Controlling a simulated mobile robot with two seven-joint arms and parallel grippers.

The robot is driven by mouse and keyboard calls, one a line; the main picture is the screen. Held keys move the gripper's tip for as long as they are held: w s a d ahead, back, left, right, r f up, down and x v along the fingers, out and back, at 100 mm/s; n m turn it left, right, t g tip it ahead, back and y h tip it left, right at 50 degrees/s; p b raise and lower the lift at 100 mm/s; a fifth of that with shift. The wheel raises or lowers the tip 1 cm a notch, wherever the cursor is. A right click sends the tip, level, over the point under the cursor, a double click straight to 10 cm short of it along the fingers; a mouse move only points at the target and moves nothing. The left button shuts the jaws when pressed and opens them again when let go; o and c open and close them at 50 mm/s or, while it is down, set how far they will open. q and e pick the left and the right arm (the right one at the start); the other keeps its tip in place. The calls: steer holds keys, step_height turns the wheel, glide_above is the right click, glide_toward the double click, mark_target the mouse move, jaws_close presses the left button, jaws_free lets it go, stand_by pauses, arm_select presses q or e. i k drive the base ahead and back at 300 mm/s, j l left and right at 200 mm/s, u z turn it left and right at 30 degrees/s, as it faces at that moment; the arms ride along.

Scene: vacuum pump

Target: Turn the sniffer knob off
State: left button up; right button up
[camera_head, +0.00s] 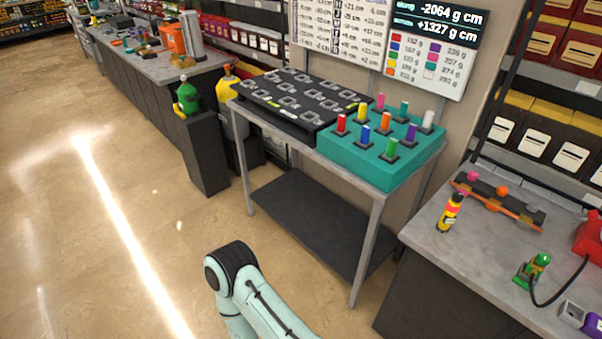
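I cannot make out which thing is the sniffer or its knob. A small yellow, black and red handheld device (450,212) stands upright on the right grey counter and might be it, but its details are too small to tell. Also on that counter is a small green device (533,268) with an orange part and a black cable beside it. One of my pale green arm links with a black joint shows at the bottom centre, over the floor. Neither of my grippers is in view.
The right counter (440,250) also bears an orange bar (500,213) with round weights and a red object (588,239) at the edge. A table with a teal block (388,172) of coloured pegs stands in the middle. The floor (100,240) at left is clear.

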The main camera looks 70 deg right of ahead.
mark_target(457, 197)
steer(key=z, duration=3.5)
